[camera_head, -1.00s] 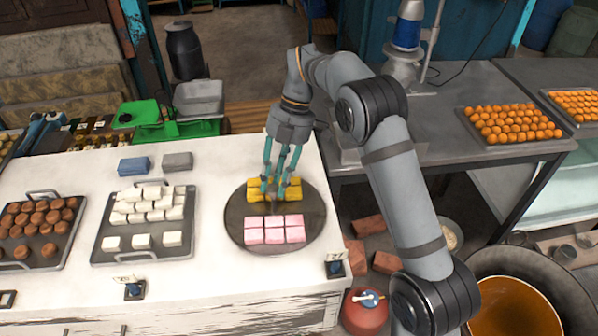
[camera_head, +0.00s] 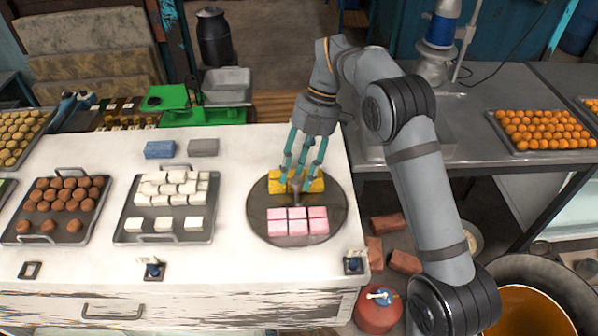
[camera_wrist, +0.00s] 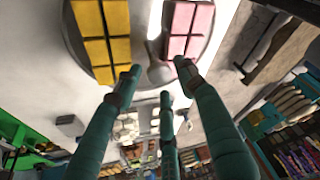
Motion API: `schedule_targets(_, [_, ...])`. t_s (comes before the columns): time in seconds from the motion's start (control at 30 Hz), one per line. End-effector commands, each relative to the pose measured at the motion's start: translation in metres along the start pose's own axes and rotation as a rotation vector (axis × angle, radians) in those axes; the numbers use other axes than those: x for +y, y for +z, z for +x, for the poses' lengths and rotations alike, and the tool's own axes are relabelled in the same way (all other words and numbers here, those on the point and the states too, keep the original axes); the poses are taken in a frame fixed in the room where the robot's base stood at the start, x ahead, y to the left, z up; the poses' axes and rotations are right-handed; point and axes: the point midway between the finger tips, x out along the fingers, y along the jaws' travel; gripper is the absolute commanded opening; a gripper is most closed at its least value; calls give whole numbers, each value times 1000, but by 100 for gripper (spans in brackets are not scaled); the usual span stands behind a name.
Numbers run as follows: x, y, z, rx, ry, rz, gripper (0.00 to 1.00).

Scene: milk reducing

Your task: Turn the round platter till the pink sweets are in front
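The round dark platter (camera_head: 262,228) lies on the white counter. The pink sweets (camera_head: 298,221) sit in a block on its near side, and the yellow sweets (camera_head: 318,181) on its far side. A small grey knob (camera_head: 296,189) stands between them. My gripper (camera_head: 298,183) comes down from above over the far half, its teal fingers spread. In the wrist view, the fingertips (camera_wrist: 158,78) are apart around the knob (camera_wrist: 159,72), with yellow sweets (camera_wrist: 98,35) left and pink sweets (camera_wrist: 187,28) right. I cannot tell whether any finger touches the knob.
A tray of white sweets (camera_head: 165,238) and one of brown balls (camera_head: 22,238) lie left of the platter. Blue and grey blocks (camera_head: 203,147) lie behind them. Small stands (camera_head: 353,264) line the front edge. A green scale (camera_head: 205,115) stands behind the counter.

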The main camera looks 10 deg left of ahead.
Motion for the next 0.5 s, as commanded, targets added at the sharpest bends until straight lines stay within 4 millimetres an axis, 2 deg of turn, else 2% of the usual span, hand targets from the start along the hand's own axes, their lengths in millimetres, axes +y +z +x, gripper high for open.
schedule_targets(0.33, [-1,1,0,0,-3,3,46])
schedule_targets(0.5, [0,2,-14,-2,0,2,46])
